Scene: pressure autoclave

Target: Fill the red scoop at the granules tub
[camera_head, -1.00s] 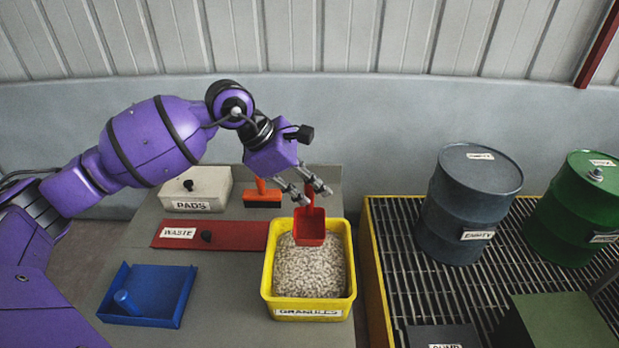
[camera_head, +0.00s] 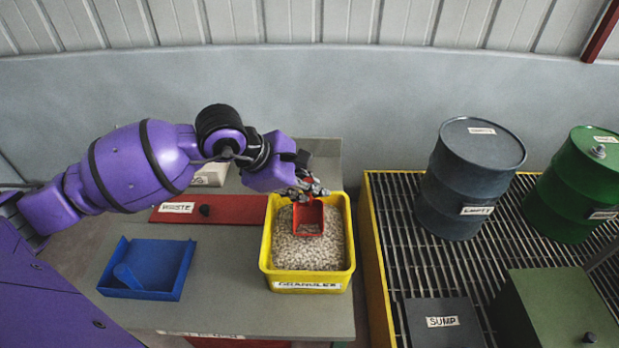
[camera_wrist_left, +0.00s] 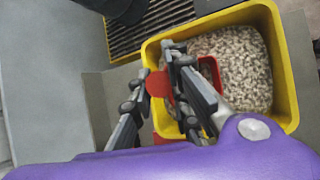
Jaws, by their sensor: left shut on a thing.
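The yellow granules tub (camera_head: 268,262) stands on the grey bench, filled with pale granules (camera_head: 325,256). The red scoop (camera_head: 308,218) is inside the tub, at the granules near its back. Some granules show in the scoop's mouth. My left gripper (camera_head: 305,192) is shut on the scoop's handle at the tub's back rim. In the left wrist view, the fingers (camera_wrist_left: 160,85) grip the red scoop (camera_wrist_left: 208,72), whose bowl is partly hidden behind a finger. My right gripper is not in view.
A blue dustpan (camera_head: 165,270) and a red waste lid (camera_head: 230,208) lie on the bench left of the tub. Right of it is a yellow-edged grating (camera_head: 400,262) with a dark drum (camera_head: 470,180), a green drum (camera_head: 580,190) and a sump cover (camera_head: 440,322).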

